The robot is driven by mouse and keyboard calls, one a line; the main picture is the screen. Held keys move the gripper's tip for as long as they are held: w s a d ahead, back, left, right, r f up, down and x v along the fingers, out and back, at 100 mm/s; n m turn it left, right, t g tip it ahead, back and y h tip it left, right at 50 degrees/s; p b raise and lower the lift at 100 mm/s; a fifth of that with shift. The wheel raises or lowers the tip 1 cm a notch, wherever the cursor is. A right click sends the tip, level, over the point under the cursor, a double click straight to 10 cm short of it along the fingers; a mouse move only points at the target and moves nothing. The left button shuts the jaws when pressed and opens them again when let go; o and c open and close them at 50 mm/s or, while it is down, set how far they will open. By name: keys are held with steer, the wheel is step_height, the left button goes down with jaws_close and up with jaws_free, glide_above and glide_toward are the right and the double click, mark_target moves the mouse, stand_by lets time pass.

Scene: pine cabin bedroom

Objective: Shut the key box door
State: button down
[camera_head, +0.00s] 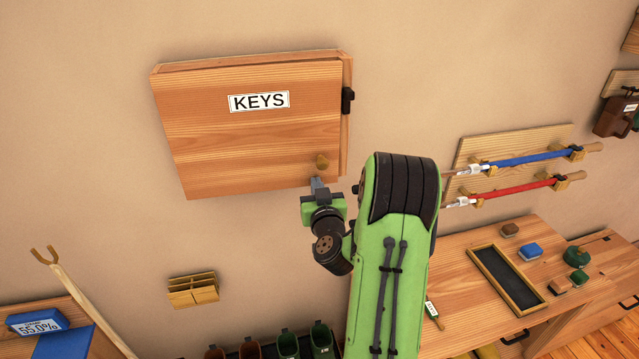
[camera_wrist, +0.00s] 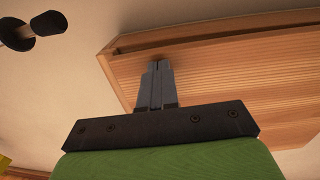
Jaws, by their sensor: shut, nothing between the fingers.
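The wooden key box (camera_head: 346,135) hangs on the wall, its door (camera_head: 240,130) facing me with a white KEYS label. The door lies over the box front or very near it; I cannot tell if it is fully flush. In the wrist view the closed fingers (camera_wrist: 157,66) overlap the wood panel (camera_wrist: 220,70); contact is unclear.
A rack with a blue and a red tool (camera_head: 520,160) hangs right of my arm. Below it is a bench (camera_head: 455,335) with a black tray (camera_head: 506,280). A small wooden holder (camera_head: 193,289) is on the wall below the box. The wall left of the box is clear.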

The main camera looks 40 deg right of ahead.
steer(key=shift+w+d+r+n+t+y+b, duration=0.15)
steer(key=shift+w+d+n+t+y+b, duration=0.1)
steer(key=shift+w+d+n+y+b, duration=0.2)
steer(key=shift+w+d+r+n+t+y+b, duration=0.15)
steer(key=shift+w+d+n+t+y+b, duration=0.15)
steer(key=shift+w+y, duration=0.2)
